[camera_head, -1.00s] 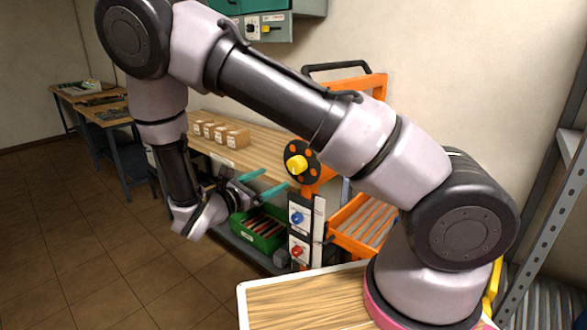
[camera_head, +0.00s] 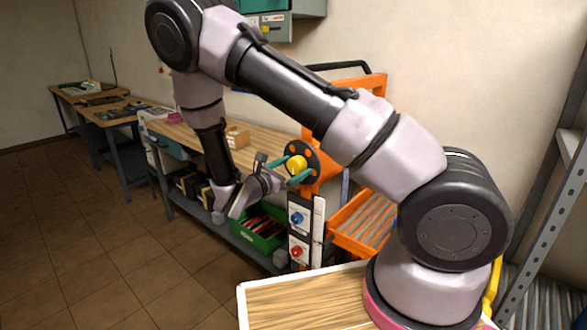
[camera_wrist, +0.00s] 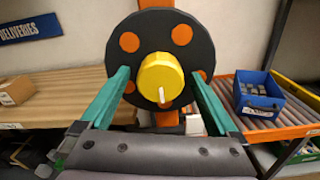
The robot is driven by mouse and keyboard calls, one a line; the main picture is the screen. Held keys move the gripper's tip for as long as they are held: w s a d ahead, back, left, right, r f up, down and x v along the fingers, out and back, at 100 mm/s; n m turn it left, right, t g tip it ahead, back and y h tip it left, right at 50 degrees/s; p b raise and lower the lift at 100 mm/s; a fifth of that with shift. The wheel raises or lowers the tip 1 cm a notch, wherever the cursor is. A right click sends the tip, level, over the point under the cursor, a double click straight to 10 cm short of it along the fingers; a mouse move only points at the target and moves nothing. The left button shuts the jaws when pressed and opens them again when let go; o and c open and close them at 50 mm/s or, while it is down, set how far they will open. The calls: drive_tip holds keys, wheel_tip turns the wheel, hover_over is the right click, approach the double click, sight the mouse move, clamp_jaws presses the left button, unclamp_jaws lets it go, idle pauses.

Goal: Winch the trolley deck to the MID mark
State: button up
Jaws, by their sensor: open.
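The orange trolley (camera_head: 372,85) stands beside the workbench. Its winch wheel is a black disc (camera_head: 311,150) with orange spots and a yellow hub knob (camera_head: 297,166). In the wrist view the knob (camera_wrist: 161,78) faces me, its white pointer line aimed down. My gripper (camera_head: 299,168) is open, with its teal fingers (camera_wrist: 107,97) to the left and right of the knob and visible gaps at both sides. The roller deck (camera_head: 362,222) is low on the trolley. A white upright strip (camera_head: 318,232) is beside it; I cannot read a MID mark.
A panel with a blue knob (camera_head: 296,218) and a red knob (camera_head: 296,251) is below the wheel. A green crate (camera_head: 262,236) sits on the bench's lower shelf. A cardboard box (camera_head: 237,137) is on the bench top. A blue bin (camera_wrist: 258,95) shows on rollers at right.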

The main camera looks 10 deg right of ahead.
drive_tip(key=c, duration=1.4)
drive_tip(key=shift+n, duration=0.3)
drive_tip(key=shift+n, duration=3)
drive_tip(key=o, duration=1.4)
